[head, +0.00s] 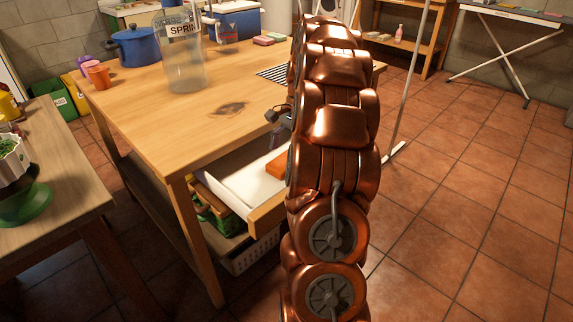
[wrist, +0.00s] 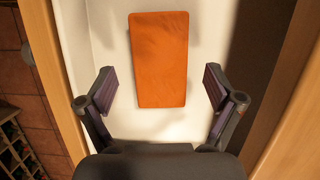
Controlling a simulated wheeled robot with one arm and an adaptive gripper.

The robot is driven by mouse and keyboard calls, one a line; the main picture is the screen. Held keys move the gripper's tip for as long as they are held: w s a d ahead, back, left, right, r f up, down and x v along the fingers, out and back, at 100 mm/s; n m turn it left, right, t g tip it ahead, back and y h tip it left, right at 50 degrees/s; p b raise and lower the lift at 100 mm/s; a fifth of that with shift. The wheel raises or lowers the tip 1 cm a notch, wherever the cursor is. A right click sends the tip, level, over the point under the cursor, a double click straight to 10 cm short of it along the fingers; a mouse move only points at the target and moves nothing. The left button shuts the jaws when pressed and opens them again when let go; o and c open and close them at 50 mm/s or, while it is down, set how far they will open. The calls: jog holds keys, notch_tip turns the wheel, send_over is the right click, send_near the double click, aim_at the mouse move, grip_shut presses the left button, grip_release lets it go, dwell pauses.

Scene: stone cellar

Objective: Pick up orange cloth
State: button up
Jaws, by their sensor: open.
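The orange cloth (wrist: 159,60) lies flat, as a folded rectangle, on the white bottom of an open drawer (wrist: 75,70). In the wrist view my gripper (wrist: 160,88) is open above the drawer, with one finger on each side of the cloth's near end. The fingers look apart from the cloth, and nothing is between them but the view of the cloth and drawer bottom. In the head view a part of the orange cloth (head: 276,168) shows in the drawer (head: 237,189). My copper arm hides the rest of it and most of my gripper.
The drawer is pulled out from a wooden table (head: 150,110). On the tabletop stand a clear jar (head: 184,65), a blue pot (head: 137,46) and an orange cup (head: 98,76). A side table (head: 60,200) stands at the left.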

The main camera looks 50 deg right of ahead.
aim_at(287, 159)
jog(key=shift+x, duration=0.85)
jog(key=shift+c, duration=0.2)
jog(key=c, duration=1)
jog(key=shift+o, duration=0.2)
jog(key=shift+r, duration=0.1)
notch_tip(287, 159, up, 10)
jog(key=p, duration=0.1)
